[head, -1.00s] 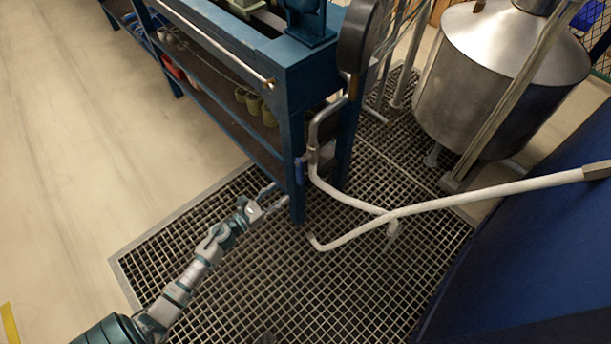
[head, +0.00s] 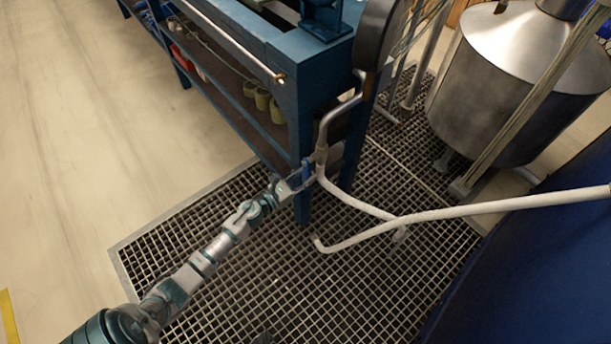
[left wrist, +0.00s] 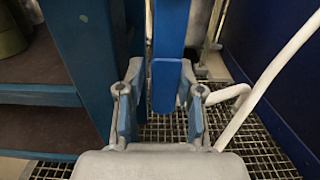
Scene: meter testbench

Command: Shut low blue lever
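The low blue lever (head: 307,169) hangs beside the pipe valve (head: 321,155) at the corner leg of the blue bench, in the head view. My left gripper (head: 299,180) is at the lever. In the left wrist view the blue lever (left wrist: 170,55) points down between the two spread fingers of my left gripper (left wrist: 160,100). The fingers look open, with a small gap on the left side of the lever; contact on the right side is hard to tell. My right gripper does not show.
The blue bench (head: 300,100) stands close by, its leg just beside the gripper. A white pipe (head: 450,212) runs low to the right over the floor grating (head: 260,280). A steel tank (head: 500,90) stands at the back right.

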